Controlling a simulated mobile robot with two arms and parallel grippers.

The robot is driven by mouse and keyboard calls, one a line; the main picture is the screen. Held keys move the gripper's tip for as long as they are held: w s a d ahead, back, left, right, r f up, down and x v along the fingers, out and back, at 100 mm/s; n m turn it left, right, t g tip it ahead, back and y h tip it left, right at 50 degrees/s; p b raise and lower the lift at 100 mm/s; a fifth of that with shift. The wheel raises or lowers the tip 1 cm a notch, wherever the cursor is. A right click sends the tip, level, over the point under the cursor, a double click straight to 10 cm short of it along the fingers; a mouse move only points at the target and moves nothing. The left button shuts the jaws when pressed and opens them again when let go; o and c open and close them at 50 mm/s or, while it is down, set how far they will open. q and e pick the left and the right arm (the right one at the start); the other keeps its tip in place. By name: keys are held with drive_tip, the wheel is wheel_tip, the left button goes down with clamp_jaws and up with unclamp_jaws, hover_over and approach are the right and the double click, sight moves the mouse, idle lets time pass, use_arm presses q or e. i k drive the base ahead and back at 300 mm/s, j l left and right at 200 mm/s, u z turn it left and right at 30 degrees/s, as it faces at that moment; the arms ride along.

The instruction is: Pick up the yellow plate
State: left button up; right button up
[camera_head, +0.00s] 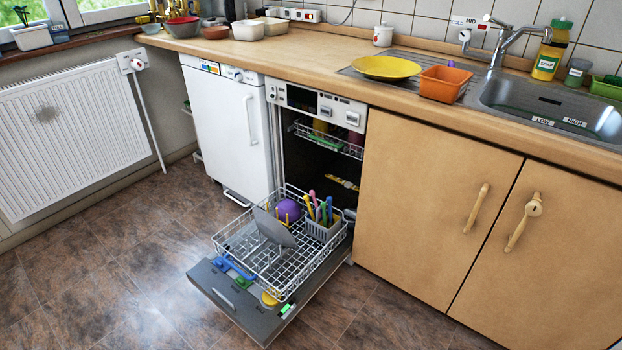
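A yellow plate (386,68) lies on the ribbed metal drainboard (360,75) on the wooden counter, left of the sink. It looks like a shallow, wide dish, and nothing is on it. Its right edge is close to an orange rectangular container (444,83); I cannot tell whether they touch. Neither of my grippers is in the head view.
The dishwasher door (240,305) is open and low, with its lower rack (283,270) pulled out, holding a grey plate, a purple item and cutlery. The sink and faucet (492,45) are right of the plate. The counter (300,58) left of the plate is clear.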

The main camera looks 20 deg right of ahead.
sight(384, 69)
drive_tip(key=i+l+u, duration=0.15)
drive_tip(key=l, duration=0.25)
drive_tip(key=i+l+u, duration=0.1)
drive_tip(key=l, duration=0.35)
drive_tip(key=i+l+u, duration=0.15)
drive_tip(key=l, duration=0.25)
drive_tip(key=k, duration=0.05)
